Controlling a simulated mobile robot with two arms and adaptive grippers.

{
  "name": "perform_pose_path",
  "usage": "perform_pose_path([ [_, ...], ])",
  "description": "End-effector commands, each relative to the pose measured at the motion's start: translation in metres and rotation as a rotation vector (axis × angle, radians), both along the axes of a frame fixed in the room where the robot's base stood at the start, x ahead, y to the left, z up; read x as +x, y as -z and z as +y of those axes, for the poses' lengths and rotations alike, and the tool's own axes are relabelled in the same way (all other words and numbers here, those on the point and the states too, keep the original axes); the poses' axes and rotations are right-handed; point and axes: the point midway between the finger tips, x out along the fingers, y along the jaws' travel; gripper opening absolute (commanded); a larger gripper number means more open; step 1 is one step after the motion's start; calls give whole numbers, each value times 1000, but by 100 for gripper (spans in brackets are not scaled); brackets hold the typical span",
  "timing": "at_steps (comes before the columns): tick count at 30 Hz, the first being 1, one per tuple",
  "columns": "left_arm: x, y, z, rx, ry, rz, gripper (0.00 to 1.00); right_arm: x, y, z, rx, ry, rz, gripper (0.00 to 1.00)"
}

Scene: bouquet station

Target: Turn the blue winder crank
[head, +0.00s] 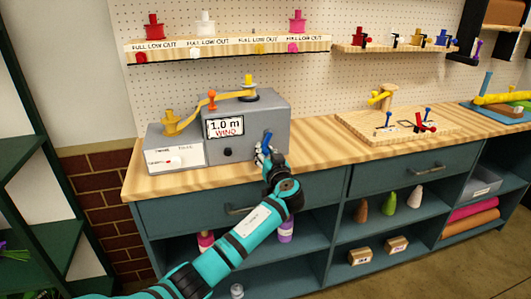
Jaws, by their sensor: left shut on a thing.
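The grey winder machine (245,122) stands on the wooden counter and has a display reading "1.0 m WIND". Its blue crank (267,141) is on the front face at the right. My left gripper (264,152) is at the crank, shut on it, and hides part of the crank and its mount. A yellow ribbon (215,104) runs over the machine from a yellow spool at its left to a yellow post on top. My right gripper is out of view.
A wooden board (398,126) with small levers lies to the right on the counter (325,150). Shelves with labelled coloured knobs (230,48) hang above. Drawers and open shelves are below. The counter between machine and board is clear.

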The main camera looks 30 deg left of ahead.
Motion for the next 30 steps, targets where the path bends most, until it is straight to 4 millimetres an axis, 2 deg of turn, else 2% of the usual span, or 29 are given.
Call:
perform_pose_path([
  [30, -3, -4, 4, 35, -7, 37, 0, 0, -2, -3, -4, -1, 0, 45],
])
